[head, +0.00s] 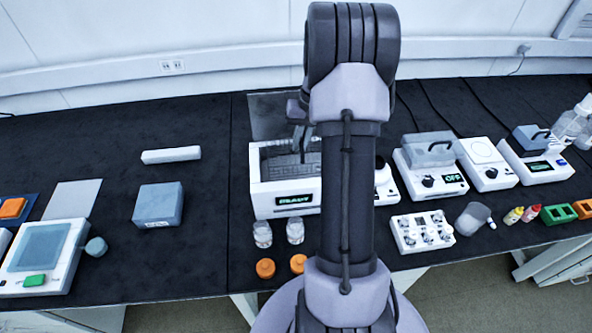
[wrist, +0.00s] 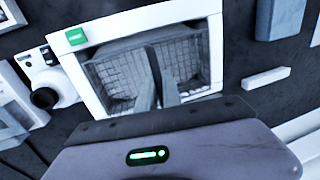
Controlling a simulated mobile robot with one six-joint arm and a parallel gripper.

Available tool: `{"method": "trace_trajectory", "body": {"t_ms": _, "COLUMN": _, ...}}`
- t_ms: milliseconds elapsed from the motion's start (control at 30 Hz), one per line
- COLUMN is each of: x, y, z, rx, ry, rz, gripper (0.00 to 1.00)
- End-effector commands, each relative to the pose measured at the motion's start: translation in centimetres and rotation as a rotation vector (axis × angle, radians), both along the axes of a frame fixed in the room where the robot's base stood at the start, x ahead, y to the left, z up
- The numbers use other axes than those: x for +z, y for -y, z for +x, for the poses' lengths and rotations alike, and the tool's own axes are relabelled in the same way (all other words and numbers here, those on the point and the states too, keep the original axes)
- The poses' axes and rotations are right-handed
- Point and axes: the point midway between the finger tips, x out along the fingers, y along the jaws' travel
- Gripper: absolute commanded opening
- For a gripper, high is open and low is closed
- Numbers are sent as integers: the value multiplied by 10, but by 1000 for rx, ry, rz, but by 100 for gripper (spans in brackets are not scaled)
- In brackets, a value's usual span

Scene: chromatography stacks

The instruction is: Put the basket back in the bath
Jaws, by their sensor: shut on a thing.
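The bath (head: 262,200) is a white box with a lit display on its front, left of my arm in the head view. Its white rim (wrist: 215,45) frames the opening in the wrist view. The grey wire-mesh basket (wrist: 112,78) appears within that opening, with a dark bar across its middle. It shows partly in the head view (head: 285,170). My gripper (wrist: 157,92) is shut on the basket at this middle bar. In the head view my gripper (head: 298,140) is over the bath, partly hidden. I cannot tell whether the basket rests on the bath's floor.
Two glass jars (head: 262,234) and orange caps (head: 265,268) are in front. A grey-blue block (head: 158,205) and a white bar (head: 171,155) are to the left.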

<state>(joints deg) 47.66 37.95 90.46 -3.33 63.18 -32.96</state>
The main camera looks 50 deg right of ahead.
Motion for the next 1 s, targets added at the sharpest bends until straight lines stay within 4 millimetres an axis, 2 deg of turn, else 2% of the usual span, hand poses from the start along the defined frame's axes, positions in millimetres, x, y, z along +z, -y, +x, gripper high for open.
{"method": "trace_trajectory", "body": {"t_ms": 33, "x": -20, "y": -1, "z": 0, "rx": -1, "ry": -1, "rz": 2, "gripper": 0}}
{"method": "trace_trajectory", "body": {"t_ms": 100, "x": -36, "y": -1, "z": 0, "rx": 0, "ry": -1, "rz": 2, "gripper": 0}}
{"method": "trace_trajectory", "body": {"t_ms": 267, "x": -53, "y": -1, "z": 0, "rx": 0, "ry": 1, "rz": 1, "gripper": 0}}
{"method": "trace_trajectory", "body": {"t_ms": 467, "x": -92, "y": -1, "z": 0, "rx": 0, "ry": 0, "rz": 1, "gripper": 0}}
{"method": "trace_trajectory", "body": {"t_ms": 800, "x": -96, "y": -1, "z": 1, "rx": 1, "ry": 1, "rz": -1, "gripper": 0}}
{"method": "trace_trajectory", "body": {"t_ms": 833, "x": -96, "y": -1, "z": 1, "rx": 1, "ry": 1, "rz": -1, "gripper": 11}}
{"method": "trace_trajectory", "body": {"t_ms": 933, "x": -95, "y": -1, "z": 1, "rx": 1, "ry": 1, "rz": -1, "gripper": 31}}
{"method": "trace_trajectory", "body": {"t_ms": 1000, "x": -95, "y": -1, "z": 1, "rx": 1, "ry": 1, "rz": -1, "gripper": 31}}
